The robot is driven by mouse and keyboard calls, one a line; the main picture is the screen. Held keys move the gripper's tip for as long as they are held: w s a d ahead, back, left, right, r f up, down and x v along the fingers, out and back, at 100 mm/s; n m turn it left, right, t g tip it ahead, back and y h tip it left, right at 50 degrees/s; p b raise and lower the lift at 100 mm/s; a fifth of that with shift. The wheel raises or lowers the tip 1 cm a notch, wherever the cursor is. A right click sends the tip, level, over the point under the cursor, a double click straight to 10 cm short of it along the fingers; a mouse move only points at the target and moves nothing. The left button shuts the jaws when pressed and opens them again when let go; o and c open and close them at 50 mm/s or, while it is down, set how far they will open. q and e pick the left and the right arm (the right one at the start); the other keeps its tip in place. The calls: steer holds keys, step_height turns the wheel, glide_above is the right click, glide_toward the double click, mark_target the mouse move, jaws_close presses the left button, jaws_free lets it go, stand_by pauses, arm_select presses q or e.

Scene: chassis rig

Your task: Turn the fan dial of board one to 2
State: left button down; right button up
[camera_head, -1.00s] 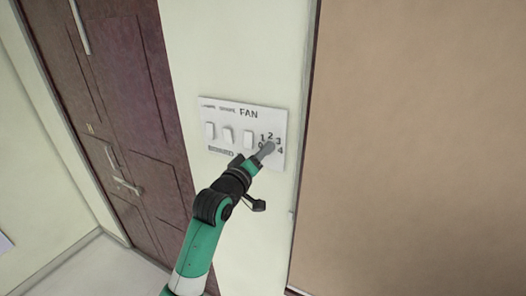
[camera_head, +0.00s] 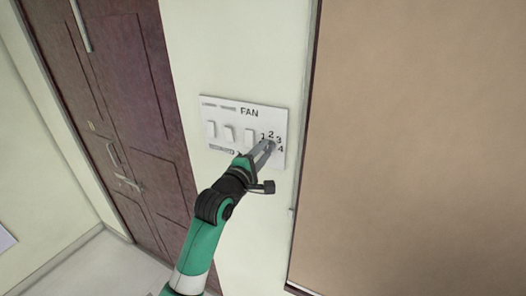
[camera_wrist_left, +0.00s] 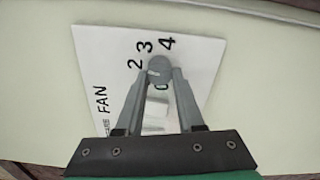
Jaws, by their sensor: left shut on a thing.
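The white switch board (camera_head: 225,103) is on the pale wall, with the word FAN and a ring of numbers on it. The round grey fan dial (camera_wrist_left: 157,68) sits inside the numbers 2, 3 and 4 in the left wrist view. A short light mark on the dial's face lies toward its left side, roughly on the side of the 2; its exact setting is hard to tell. My left gripper (camera_head: 269,146) is shut on the dial, with one finger on each side. In the left wrist view the left finger hides the 1. My right gripper is not in view.
Several white rocker switches (camera_head: 230,133) stand left of the dial on the same board. A dark brown door (camera_head: 110,110) is at the left, and a tan panel (camera_head: 420,140) is at the right. The wall around the board is clear.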

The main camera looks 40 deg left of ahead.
arm_select(q)
steer(key=shift+f+n, duration=0.15)
steer(key=shift+n, duration=0.95)
steer(key=c, duration=0.5)
jaws_free()
